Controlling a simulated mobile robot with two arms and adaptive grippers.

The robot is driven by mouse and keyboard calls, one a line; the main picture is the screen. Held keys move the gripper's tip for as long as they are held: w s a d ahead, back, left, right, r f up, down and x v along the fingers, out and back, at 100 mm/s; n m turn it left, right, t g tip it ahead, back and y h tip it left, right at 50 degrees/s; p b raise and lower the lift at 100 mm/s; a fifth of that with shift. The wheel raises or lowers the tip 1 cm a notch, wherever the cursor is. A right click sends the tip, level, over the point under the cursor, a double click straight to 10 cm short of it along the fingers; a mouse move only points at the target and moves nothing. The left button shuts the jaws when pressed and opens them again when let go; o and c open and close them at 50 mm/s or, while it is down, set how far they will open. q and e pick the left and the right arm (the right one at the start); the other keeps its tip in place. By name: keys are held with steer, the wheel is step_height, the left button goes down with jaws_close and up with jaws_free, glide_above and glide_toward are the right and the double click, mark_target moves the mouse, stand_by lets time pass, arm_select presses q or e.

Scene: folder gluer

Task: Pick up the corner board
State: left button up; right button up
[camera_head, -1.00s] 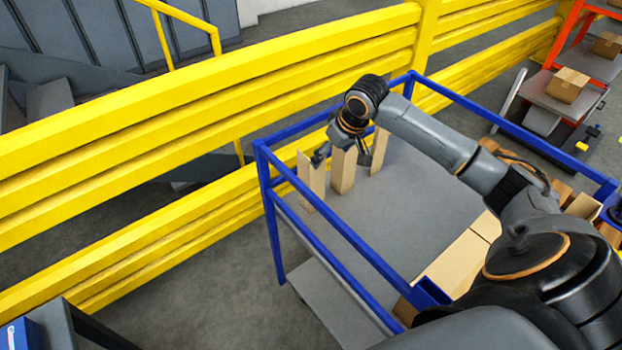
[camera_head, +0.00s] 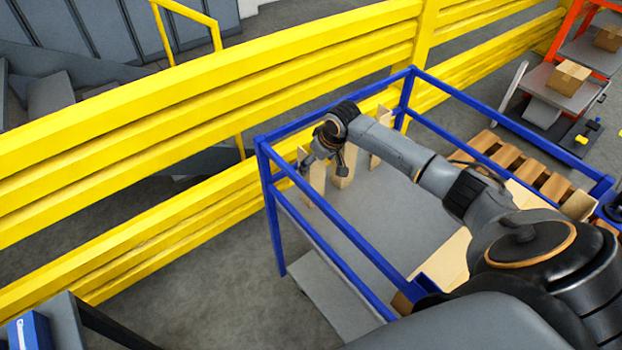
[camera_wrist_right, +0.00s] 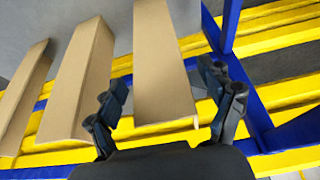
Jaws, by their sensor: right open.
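Three tall tan corner boards stand apart in a row at the far end of a blue-railed cart. In the head view they are the left board (camera_head: 316,180), the middle board (camera_head: 346,168) and the right board (camera_head: 383,148). My right gripper (camera_head: 325,168) is open and empty at the left board, partly covering it and the middle one. In the right wrist view, the nearest board (camera_wrist_right: 163,65) lies between the open fingers (camera_wrist_right: 165,85), with gaps on both sides. The other two boards (camera_wrist_right: 78,85) (camera_wrist_right: 22,95) are to the left. My left gripper is not in view.
The blue cart rail (camera_head: 340,228) surrounds the grey deck (camera_head: 400,205). A yellow barrier (camera_head: 200,120) runs just behind the cart. Flat tan cardboard (camera_head: 445,262) lies at the deck's near side. The deck's middle is clear.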

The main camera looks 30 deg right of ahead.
steer(key=c, duration=1.6)
